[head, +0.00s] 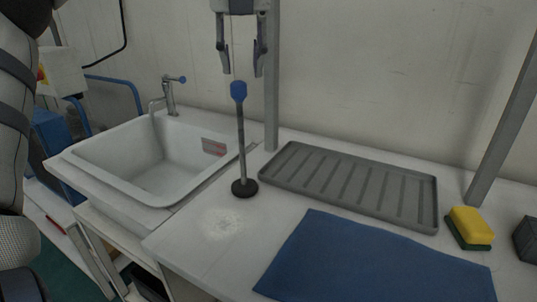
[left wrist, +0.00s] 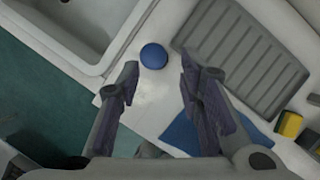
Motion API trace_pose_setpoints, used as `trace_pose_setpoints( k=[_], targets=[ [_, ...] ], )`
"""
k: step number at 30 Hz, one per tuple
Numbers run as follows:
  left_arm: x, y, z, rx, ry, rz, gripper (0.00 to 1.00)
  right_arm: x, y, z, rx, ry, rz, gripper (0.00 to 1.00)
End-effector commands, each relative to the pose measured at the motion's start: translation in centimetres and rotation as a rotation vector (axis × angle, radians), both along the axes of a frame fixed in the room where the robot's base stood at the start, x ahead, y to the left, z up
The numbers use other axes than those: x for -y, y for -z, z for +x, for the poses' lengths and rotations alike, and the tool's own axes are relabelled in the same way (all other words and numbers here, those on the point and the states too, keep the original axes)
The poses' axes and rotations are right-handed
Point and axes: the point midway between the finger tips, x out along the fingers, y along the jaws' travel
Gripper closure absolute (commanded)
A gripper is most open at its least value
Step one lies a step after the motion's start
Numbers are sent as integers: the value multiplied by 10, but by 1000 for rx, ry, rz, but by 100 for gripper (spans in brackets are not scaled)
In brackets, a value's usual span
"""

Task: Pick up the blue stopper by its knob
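The blue stopper (head: 238,92) shows as a blue piece at the top of a thin dark upright rod with a round black base (head: 244,189) on the white counter. From above, in the left wrist view, it is a round blue disc (left wrist: 153,56). I cannot make out the knob apart from the rest. My left gripper (head: 240,72) points down above the blue piece, open and empty, with a small gap between them. In the left wrist view its fingers (left wrist: 160,82) are wide apart and the disc lies just beyond the tips, between them. My right gripper is not in view.
A white sink (head: 160,165) with a tap (head: 169,95) is at the left. A grey ribbed tray (head: 340,180) lies right of the rod, behind a blue mat (head: 375,265). A yellow and green sponge (head: 468,228) sits at the right. Grey posts (head: 271,90) stand along the back.

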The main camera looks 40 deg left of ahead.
Motion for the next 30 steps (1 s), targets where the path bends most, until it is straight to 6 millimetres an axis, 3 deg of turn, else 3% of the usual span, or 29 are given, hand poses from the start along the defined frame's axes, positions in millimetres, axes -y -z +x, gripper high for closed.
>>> trace_pose_setpoints(
  k=[17, 26, 30],
  targets=[
    [-29, 102, 30, -2, -2, 0, 66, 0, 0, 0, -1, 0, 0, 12],
    [-31, 111, 33, 1, 0, 1, 66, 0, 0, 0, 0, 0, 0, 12],
    [-31, 111, 33, 0, 0, 1, 96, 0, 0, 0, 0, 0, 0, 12]
  ],
)
